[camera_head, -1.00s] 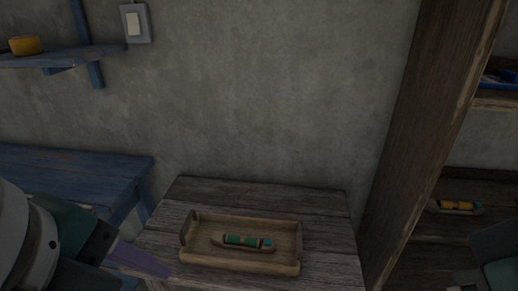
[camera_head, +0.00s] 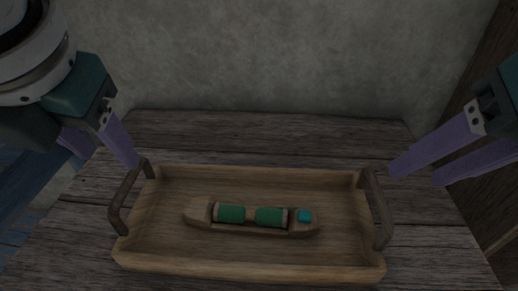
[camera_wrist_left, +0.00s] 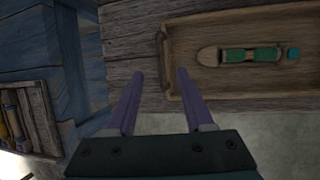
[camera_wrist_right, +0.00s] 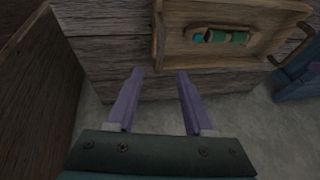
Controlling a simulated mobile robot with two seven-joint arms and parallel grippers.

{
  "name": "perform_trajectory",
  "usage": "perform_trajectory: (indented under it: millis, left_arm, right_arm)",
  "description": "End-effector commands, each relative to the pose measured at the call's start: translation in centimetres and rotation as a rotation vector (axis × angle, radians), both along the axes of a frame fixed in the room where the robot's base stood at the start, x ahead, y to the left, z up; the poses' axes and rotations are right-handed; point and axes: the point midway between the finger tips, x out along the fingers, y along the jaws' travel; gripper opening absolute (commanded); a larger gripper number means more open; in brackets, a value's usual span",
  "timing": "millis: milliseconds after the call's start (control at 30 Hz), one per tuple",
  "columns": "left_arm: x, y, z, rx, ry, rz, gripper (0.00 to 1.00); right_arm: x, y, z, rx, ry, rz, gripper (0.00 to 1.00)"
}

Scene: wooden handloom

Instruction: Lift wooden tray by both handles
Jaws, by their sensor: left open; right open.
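The wooden tray (camera_head: 250,268) sits on a plank table, with an upright handle at each end. The left handle (camera_head: 118,206) and right handle (camera_head: 382,215) are free. A wooden shuttle (camera_head: 196,213) with green thread and a teal end lies in the tray. My left gripper (camera_head: 104,154) is open and empty, above and beside the left handle. In the left wrist view the tray (camera_wrist_left: 177,65) is ahead and to the right of its fingers. My right gripper (camera_head: 414,178) is open and empty, to the right of the right handle. The tray also shows in the right wrist view (camera_wrist_right: 205,62).
The plank table (camera_head: 270,128) is bare behind the tray, against a grey wall (camera_head: 260,55). A dark wooden post (camera_head: 485,60) stands at the right. Blue wooden furniture (camera_wrist_left: 35,40) and a crate of spools (camera_wrist_left: 28,118) show in the left wrist view.

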Motion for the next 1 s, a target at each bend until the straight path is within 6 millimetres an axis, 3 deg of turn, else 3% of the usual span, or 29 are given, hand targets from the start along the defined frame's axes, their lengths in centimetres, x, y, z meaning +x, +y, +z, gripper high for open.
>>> perform_trajectory:
  millis: [267, 700, 1000]
  left_arm:
    - [0.2, 0.1, -0.4, -0.002, 0.001, 0.004, 0.52]
    - [2.7, 1.4, -6.7, -0.001, 0.004, 0.006, 0.52]
    - [3.7, 1.8, -8.9, -0.003, 0.000, 0.004, 0.52]
  right_arm:
    - [0.2, 0.1, -0.4, 0.000, 0.002, 0.000, 0.52]
    - [2.7, 1.4, -6.7, 0.000, 0.003, 0.000, 0.52]
    - [3.7, 1.9, -8.9, 0.000, 0.001, 0.000, 0.52]
